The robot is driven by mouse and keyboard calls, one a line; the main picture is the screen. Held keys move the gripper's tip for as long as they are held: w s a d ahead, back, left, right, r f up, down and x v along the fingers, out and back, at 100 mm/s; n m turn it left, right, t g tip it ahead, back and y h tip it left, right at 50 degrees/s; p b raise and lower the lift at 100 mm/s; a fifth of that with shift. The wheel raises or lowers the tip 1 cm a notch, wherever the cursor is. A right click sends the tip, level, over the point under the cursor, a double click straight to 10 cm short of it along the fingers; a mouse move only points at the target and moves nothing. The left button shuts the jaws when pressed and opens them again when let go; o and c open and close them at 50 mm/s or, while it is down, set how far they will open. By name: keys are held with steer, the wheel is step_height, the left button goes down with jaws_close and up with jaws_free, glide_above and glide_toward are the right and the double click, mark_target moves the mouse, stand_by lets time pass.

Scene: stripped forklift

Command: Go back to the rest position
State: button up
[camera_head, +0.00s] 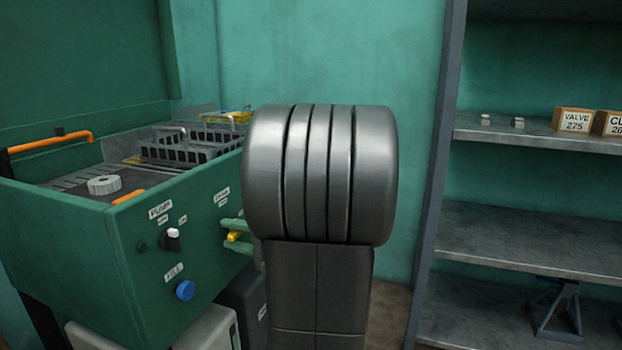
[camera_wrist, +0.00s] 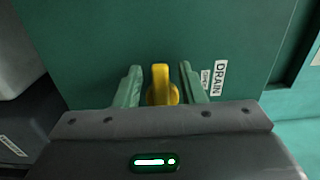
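My gripper (camera_head: 234,230) is at the right-hand side of the green machine's front, partly hidden behind my arm in the head view. In the wrist view, its two green fingers (camera_wrist: 162,86) stand apart. A yellow valve handle (camera_wrist: 161,84) sits between them, with a visible gap on each side. The handle also shows as a small yellow piece between the fingers in the head view (camera_head: 235,237). A "DRAIN" label (camera_wrist: 219,79) is on the green panel to the right of the handle.
The green machine (camera_head: 95,255) at left carries a blue button (camera_head: 184,291), a white-tipped switch (camera_head: 172,238), an orange handle (camera_head: 50,143) and wire baskets (camera_head: 190,142). A metal shelf (camera_head: 520,237) with small labelled boxes (camera_head: 574,120) stands at right.

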steer(key=shift+d, duration=0.1)
stand_by(0.3)
steer(key=p+v, duration=0.4)
steer(key=v, duration=1)
steer(key=b+x, duration=0.4)
steer(key=x, duration=1)
steer(key=shift+f, duration=0.1)
steer(key=shift+a+r+m, duration=0.2)
steer(key=shift+m, duration=0.1)
steer(key=shift+d+r+m+p, duration=0.1)
steer(key=shift+r+m+p, duration=0.15)
steer(key=shift+m, duration=0.55)
steer(key=shift+r+m+p, duration=0.15)
steer(key=shift+m+p, duration=0.2)
steer(key=shift+m, duration=0.45)
